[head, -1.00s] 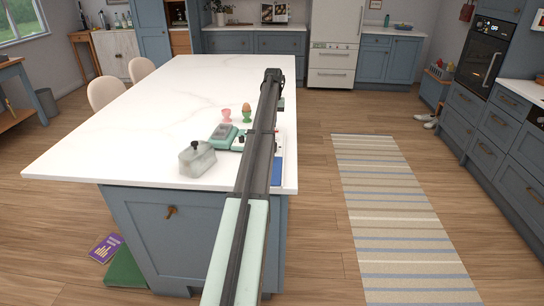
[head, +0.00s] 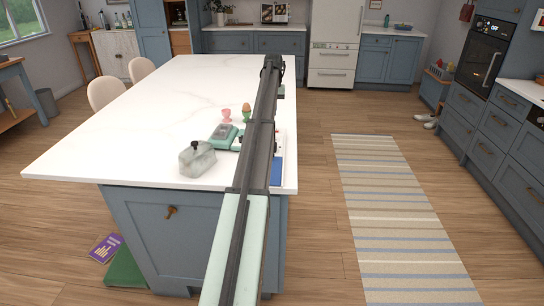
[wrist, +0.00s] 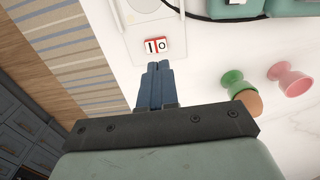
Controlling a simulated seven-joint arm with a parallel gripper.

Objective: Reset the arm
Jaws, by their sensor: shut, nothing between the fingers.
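My arm reaches out over the white island worktop (head: 150,110) in the head view, with its far end above the island's right side. In the wrist view my gripper (wrist: 158,68) is shut, its two blue-grey fingers together with nothing between them. Below the fingertips, apart from them as far as I can tell, lies a white board with a small red-and-white tile pair reading "10" (wrist: 152,46). In the head view the gripper's fingers are hidden or too small to make out.
Close by stand a green egg cup (wrist: 235,82) with a brown egg (wrist: 250,102), a pink egg cup (wrist: 290,78), a teal scale-like device (head: 222,136) and a grey lidded butter dish (head: 197,158). A striped rug (head: 395,210) lies on the open floor to the right.

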